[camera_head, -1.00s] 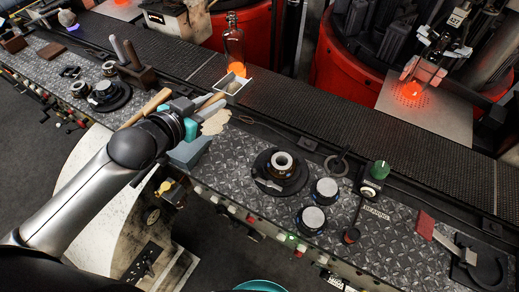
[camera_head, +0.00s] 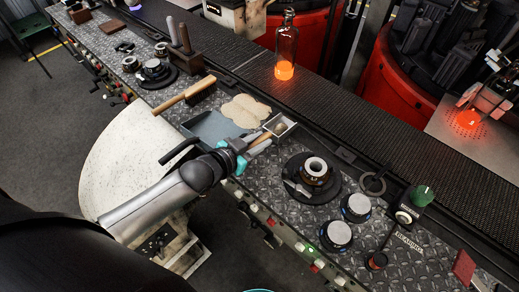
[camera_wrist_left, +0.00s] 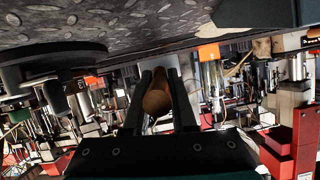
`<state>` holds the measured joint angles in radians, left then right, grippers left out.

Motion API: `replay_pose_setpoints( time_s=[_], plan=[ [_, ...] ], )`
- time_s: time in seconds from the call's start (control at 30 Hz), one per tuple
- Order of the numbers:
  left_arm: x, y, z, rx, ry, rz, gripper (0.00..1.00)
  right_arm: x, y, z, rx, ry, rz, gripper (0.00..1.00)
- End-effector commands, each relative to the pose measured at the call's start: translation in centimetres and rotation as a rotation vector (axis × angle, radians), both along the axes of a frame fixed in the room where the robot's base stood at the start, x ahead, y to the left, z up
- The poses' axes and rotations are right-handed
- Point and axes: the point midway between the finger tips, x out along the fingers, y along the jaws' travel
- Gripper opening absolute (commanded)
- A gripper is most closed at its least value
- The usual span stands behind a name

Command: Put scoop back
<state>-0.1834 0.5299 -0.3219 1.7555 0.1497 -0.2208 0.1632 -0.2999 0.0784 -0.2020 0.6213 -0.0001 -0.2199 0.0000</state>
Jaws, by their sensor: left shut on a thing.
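My left gripper (camera_head: 246,148) is shut on the wooden handle of the scoop (camera_head: 284,124), a small light box-shaped pan with something brownish inside. The scoop is at the bench's conveyor side, right of the tan patch (camera_head: 246,110) and behind the round mould. Whether it touches the bench cannot be told. In the left wrist view the brown handle (camera_wrist_left: 157,98) sits between the two dark fingers; the pan is mostly hidden behind it. A blue-grey tray (camera_head: 205,125) lies left of the gripper, partly behind it.
A round mould (camera_head: 314,170) on a dark disc and two capped pots (camera_head: 356,206) stand to the right. A wooden-handled tool (camera_head: 184,95) lies at the left. A glowing bottle (camera_head: 286,48) stands on the conveyor (camera_head: 360,100) behind.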

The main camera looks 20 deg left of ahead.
Motion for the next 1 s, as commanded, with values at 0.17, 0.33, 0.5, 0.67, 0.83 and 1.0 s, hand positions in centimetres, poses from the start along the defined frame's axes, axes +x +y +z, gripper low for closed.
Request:
replay_pose_setpoints(
  time_s=[0.17, 0.33, 0.5, 0.67, 0.83, 1.0],
  plan=[
    [0.0, -0.1, -2.7, 0.000, -0.001, 0.000, 0.00, 0.0, -0.2, -0.9, -0.002, 0.000, 0.000, 0.50],
    [0.0, -0.1, -3.3, 0.000, -0.003, -0.001, 0.00, 0.0, -0.2, -1.0, -0.003, 0.000, 0.000, 0.50],
    [0.0, 0.0, -3.3, 0.000, -0.003, -0.001, 0.00, 0.0, -0.2, -0.9, -0.003, 0.000, -0.001, 0.50],
    [0.0, 0.0, -3.8, 0.001, 0.002, 0.000, 0.26, 0.0, -0.2, -1.1, -0.003, 0.000, -0.002, 0.50],
    [0.0, 0.0, -3.7, 0.000, 0.002, -0.001, 0.45, 0.0, -0.3, -1.1, -0.003, 0.001, -0.002, 0.50],
    [-0.1, 0.0, -3.7, 0.000, 0.002, -0.001, 0.55, 0.0, -0.3, -1.1, -0.004, 0.001, -0.002, 0.50]
  ],
)
